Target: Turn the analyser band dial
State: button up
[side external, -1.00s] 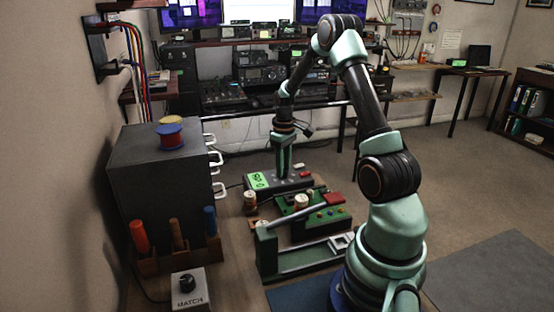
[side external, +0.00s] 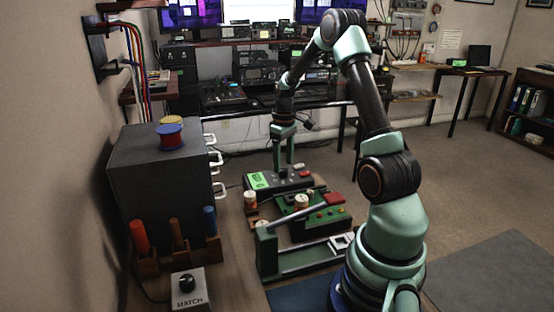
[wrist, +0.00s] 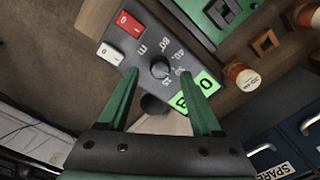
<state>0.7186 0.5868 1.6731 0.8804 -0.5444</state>
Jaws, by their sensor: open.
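The analyser is a dark box (side external: 300,182) with a lit green display (side external: 257,181) on the bench. In the wrist view its black band dial (wrist: 160,67) has numbers printed around it, and the display (wrist: 206,83) is beside it. My gripper (side external: 283,167) is open above the box, fingers pointing down. In the wrist view the fingertips (wrist: 160,74) lie either side of the dial, with a gap on each side. Nothing is held. I cannot tell the exact height of the tips over the dial.
A red switch (wrist: 128,22) and a white switch (wrist: 109,54) are on the analyser. A dark round part (wrist: 153,104) is near the dial.

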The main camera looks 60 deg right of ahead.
aim_at(282, 170)
notch_tip(282, 170, up, 10)
dwell(0.3)
jog(key=a+r+n+t+h, duration=0.1)
jog(key=a+r, duration=0.2)
jog(key=a, duration=0.5)
jog(key=a+r+t, duration=0.1)
jog(key=a+r, duration=0.3)
jog(key=a, duration=0.4)
jog(key=s+a+n+t+y, duration=0.1)
jog(key=s+a+t, duration=0.2)
jog(key=a, duration=1)
jog(key=shift+s+a+t, duration=0.3)
jog(key=shift+s+a, duration=0.05)
jog(key=shift+s, duration=0.9)
jog(key=shift+r, duration=0.1)
